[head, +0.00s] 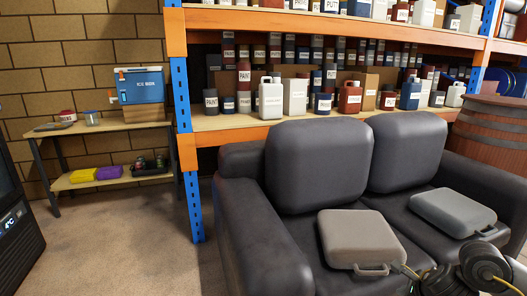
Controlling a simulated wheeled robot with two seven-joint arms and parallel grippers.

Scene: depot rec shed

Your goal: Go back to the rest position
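My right arm comes in at the bottom right corner. Its gripper (409,271) is low over the front of the dark sofa (245,225), just right of the handle of a grey case (352,235). I cannot tell whether it touches that handle, and its fingers are too small and dark to read as open or shut. The case lies flat on the left seat. A second grey case (452,211) lies flat on the right seat, behind my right arm. My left gripper is not in view.
An orange and blue rack (188,150) with paint tins and jugs stands behind the sofa. A wooden barrel (490,135) is at the right. A bench (110,128) holds a blue cool box (140,86). A dark cabinet (15,215) is far left. Floor (130,245) between is clear.

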